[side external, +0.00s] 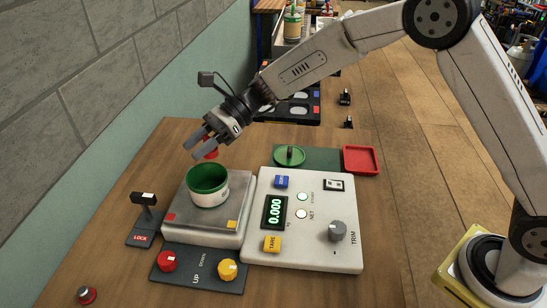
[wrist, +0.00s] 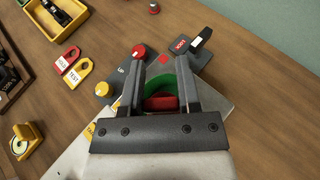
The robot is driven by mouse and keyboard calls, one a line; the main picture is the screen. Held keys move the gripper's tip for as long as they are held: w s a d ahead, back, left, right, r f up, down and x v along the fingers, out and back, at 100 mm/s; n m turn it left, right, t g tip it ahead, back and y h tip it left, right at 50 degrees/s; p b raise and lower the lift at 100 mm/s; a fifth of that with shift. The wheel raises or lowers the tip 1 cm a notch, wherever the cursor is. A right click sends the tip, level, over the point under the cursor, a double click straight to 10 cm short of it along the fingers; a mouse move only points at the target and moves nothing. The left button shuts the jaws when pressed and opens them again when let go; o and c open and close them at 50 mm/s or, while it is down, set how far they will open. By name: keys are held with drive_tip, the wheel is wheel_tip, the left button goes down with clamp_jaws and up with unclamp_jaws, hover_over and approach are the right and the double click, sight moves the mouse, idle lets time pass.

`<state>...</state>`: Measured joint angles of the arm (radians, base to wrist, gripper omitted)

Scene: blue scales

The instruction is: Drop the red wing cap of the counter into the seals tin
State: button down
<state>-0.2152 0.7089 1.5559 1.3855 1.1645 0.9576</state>
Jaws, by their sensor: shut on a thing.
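My gripper (side external: 193,151) is shut on the red wing cap (side external: 210,149) and holds it in the air, just above the tin's mouth. The wrist view shows the red cap (wrist: 161,103) between the two fingers. The tin (side external: 208,198), green inside with a white outer wall, stands upright and open on the scale's grey plate. Its green rim (wrist: 176,80) shows behind the cap in the wrist view. The cap is apart from the tin. No label reading "seals" is legible, and the bottom of the tin is hidden.
The scale's white console (side external: 318,250) reads 0.000. A green lid (side external: 290,156) with a dark knob and a red tray (side external: 374,160) lie behind it. A LOCK lever (side external: 146,211) stands left of the plate. A red knob (side external: 166,260) and a yellow knob (side external: 228,269) are in front.

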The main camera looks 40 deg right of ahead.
sight(204, 167)
drive_tip(key=shift+f, duration=0.2)
drive_tip(key=shift+f, duration=2.8)
drive_tip(key=shift+c, duration=1.2)
unclamp_jaws()
drive_tip(key=shift+d, duration=0.1)
drive_tip(key=v, duration=0.7)
drive_tip(key=shift+d, duration=0.3)
drive_tip(key=shift+r, duration=0.1)
